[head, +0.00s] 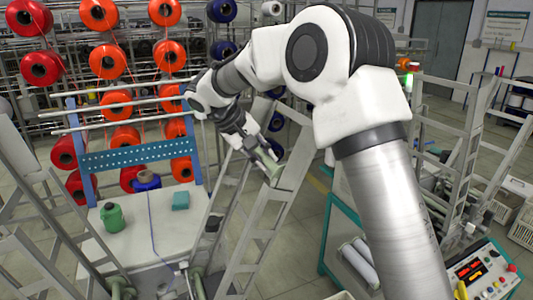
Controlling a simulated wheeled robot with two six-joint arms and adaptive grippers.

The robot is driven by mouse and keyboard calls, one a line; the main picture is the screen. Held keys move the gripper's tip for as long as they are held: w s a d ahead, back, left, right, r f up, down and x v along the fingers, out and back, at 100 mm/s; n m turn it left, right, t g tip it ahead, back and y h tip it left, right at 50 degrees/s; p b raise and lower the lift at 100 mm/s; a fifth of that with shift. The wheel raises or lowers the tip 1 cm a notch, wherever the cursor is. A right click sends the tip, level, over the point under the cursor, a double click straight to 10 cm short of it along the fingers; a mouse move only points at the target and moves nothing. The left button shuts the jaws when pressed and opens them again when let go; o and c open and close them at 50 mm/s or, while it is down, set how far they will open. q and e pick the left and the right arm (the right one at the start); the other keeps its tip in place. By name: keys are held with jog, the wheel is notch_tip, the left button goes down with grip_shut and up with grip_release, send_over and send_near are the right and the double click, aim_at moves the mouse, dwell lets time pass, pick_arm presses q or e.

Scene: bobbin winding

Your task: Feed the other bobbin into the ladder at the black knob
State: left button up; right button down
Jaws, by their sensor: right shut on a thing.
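My right gripper (257,151) is shut on a pale green bobbin (269,164). It holds the bobbin tilted, in front of or above the upper part of a slanted grey metal ladder (262,225) in the middle. I cannot tell whether the bobbin touches the ladder. A small dark part (213,224) sits by the ladder's left side; I cannot tell if it is the black knob. Other greenish rolls (197,285) show low between the frames. My left gripper is not in view.
White rolls (357,262) lie in a green-framed cart. A control box (485,272) stands at lower right. Racks of red spools fill the back left.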

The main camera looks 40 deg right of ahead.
jog(key=shift+a+f, duration=0.1)
jog(key=shift+f, duration=0.1)
jog(key=shift+w+a+f+b, duration=0.1)
jog(key=shift+a+f+b, duration=0.15)
jog(key=shift+f, duration=0.4)
jog(key=shift+w+a+f+b, duration=0.1)
jog(key=shift+a+f+b, duration=0.2)
jog(key=shift+f, duration=0.3)
jog(key=shift+w+a+f+b, duration=0.1)
jog(key=shift+a+f+b, duration=0.15)
jog(key=shift+f, duration=0.4)
jog(key=c, duration=1)
grip_release()
jog(key=shift+o, duration=0.5)
jog(key=shift+o, duration=1.2)
